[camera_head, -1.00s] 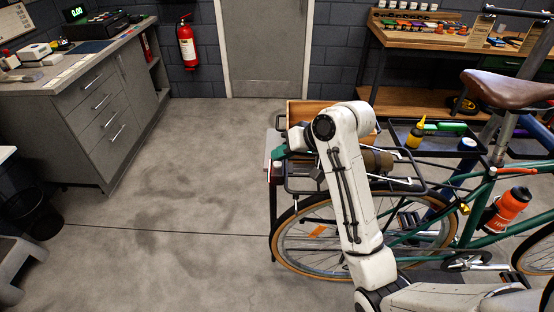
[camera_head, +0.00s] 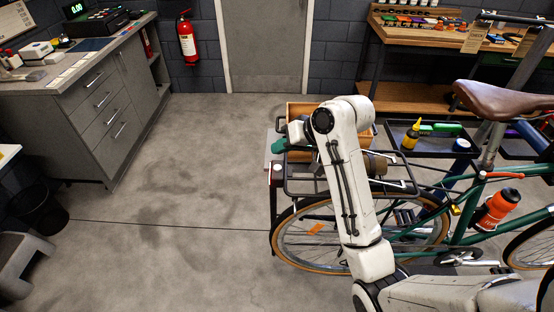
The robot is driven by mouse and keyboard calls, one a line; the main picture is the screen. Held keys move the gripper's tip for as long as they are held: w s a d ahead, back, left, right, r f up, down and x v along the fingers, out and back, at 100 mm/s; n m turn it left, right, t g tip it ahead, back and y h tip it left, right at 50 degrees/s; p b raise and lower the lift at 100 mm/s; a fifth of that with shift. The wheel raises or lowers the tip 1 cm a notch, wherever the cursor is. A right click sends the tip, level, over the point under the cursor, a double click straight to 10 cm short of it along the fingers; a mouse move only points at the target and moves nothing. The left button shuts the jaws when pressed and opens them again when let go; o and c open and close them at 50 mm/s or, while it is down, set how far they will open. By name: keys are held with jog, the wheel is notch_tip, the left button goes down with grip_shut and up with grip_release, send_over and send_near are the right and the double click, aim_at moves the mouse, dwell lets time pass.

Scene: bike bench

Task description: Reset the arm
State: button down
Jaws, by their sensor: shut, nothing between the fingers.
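My white arm (camera_head: 345,180) rises from the lower right and bends at its top joint above the rear rack of the green bicycle. The part past this bend is mostly hidden behind the joint, and I cannot make out my gripper's fingers. The black rear rack (camera_head: 400,186) and a wooden box (camera_head: 298,110) show behind and beside the arm. A small green item (camera_head: 279,146) shows just left of the top joint. I cannot tell what it is.
The bicycle's rear wheel (camera_head: 300,245) and brown saddle (camera_head: 492,100) are close to my arm. A black tray (camera_head: 455,147) with a yellow bottle (camera_head: 412,134) stands right of the joint. A grey drawer cabinet (camera_head: 95,100) is at left. The floor (camera_head: 170,200) between is clear.

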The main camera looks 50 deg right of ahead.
jog(key=shift+r+p, duration=0.55)
jog(key=shift+r, duration=0.6)
